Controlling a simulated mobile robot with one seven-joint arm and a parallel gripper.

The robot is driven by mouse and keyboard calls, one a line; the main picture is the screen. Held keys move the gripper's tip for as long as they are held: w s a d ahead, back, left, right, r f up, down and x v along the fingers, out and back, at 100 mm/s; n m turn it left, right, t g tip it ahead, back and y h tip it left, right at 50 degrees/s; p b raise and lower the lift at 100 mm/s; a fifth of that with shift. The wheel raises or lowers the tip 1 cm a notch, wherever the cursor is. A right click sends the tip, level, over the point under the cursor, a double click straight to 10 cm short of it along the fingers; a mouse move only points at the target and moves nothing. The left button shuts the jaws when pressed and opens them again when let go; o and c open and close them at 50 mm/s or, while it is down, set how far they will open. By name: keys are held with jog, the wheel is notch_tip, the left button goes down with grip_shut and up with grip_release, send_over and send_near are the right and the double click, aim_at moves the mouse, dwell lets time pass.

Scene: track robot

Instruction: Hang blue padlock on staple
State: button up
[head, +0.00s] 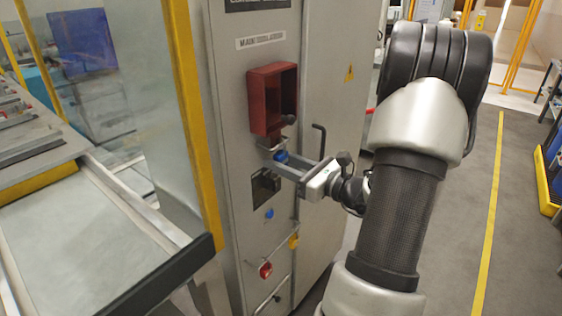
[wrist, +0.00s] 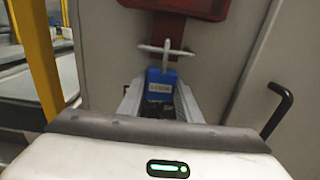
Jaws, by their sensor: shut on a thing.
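The blue padlock (head: 281,156) is held between the fingers of my gripper (head: 284,163), in front of the grey cabinet. In the wrist view the padlock's blue body (wrist: 162,78) carries a pale label and sits upright between the two fingers (wrist: 160,98). The pale metal staple (wrist: 150,48) is a thin bar below the red box, right above the padlock; it also shows in the head view (head: 268,145). The padlock's shackle rises to the bar and overlaps it in the picture. I cannot tell whether it is hooked over the bar or only in front of it.
A red open box (head: 264,100) is fixed above the staple. A dark bent handle (head: 319,138) stands out from the cabinet to the right. Small blue (head: 269,213), yellow (head: 293,241) and red (head: 265,270) items are on the cabinet lower down. A yellow-framed clear panel (head: 190,110) stands at left.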

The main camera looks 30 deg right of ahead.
jog(key=o, duration=1.2)
jog(key=shift+c, duration=0.2)
jog(key=shift+s, duration=0.1)
jog(key=v, duration=1.7)
jog(key=shift+s, duration=0.1)
